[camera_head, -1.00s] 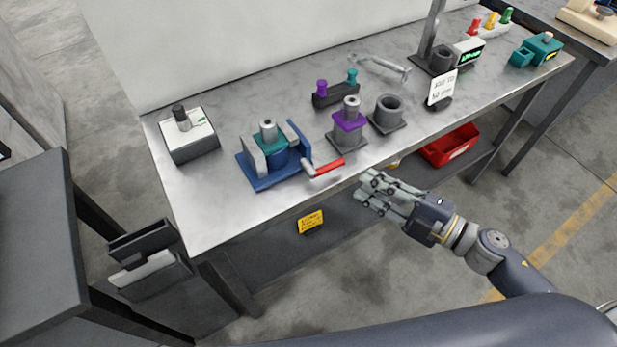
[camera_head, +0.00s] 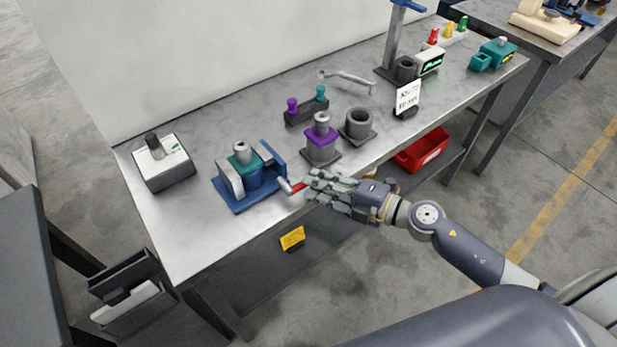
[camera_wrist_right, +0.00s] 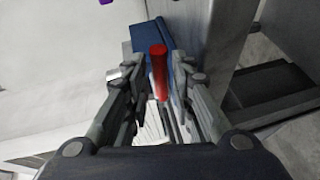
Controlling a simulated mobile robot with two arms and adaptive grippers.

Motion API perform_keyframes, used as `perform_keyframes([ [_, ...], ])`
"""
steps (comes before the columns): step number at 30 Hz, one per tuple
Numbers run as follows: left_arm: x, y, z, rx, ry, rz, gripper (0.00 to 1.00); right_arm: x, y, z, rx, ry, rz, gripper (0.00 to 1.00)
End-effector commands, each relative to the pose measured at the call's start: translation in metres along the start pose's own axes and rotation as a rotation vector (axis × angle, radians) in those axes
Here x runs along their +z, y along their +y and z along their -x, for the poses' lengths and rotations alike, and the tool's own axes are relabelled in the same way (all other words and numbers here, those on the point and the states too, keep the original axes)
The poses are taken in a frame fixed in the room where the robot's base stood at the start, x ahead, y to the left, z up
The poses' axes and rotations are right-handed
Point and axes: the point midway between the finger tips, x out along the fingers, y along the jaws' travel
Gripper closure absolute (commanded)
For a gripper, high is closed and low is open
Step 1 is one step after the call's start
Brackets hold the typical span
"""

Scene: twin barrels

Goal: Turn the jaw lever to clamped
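The jaw lever has a red handle (camera_head: 297,188) and a grey crank, and sticks out from the front right of the blue vise (camera_head: 240,204). The vise holds a teal-topped barrel (camera_head: 243,158) between its jaws. My right gripper (camera_head: 312,184) is at the lever's outer end. In the right wrist view the red handle (camera_wrist_right: 158,72) stands between the two open fingers (camera_wrist_right: 160,88), with gaps on both sides. The fingers hide part of the handle in the head view. My left gripper is not in view.
A purple-collared barrel (camera_head: 321,136) and an empty grey socket (camera_head: 358,122) stand right of the vise. A black-and-white box (camera_head: 163,163) is at the left. A red bin (camera_head: 421,149) sits on the lower shelf. Bare tabletop lies in front of the vise.

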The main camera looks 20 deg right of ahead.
Motion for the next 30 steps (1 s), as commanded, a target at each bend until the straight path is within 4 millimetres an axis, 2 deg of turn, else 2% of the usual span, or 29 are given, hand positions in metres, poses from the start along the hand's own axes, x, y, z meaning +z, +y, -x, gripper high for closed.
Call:
perform_keyframes([
  [3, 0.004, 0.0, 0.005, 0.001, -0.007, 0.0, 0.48, 0.001, 0.002, -0.015, 0.003, -0.002, -0.001, 0.77],
  [7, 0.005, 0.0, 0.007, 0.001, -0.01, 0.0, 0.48, 0.0, 0.001, -0.025, 0.001, -0.001, 0.0, 0.77],
  [17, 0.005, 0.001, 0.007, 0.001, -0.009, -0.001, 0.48, 0.0, 0.0, -0.029, 0.0, 0.0, -0.001, 0.77],
  [18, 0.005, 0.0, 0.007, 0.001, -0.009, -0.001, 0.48, 0.0, 0.0, -0.029, 0.0, 0.0, -0.001, 0.79],
  [21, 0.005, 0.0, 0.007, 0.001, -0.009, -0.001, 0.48, 0.0, 0.0, -0.029, 0.0, 0.0, 0.0, 1.0],
  [30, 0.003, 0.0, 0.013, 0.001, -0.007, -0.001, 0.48, 0.0, 0.003, -0.028, -0.005, -0.003, 0.012, 1.0],
])
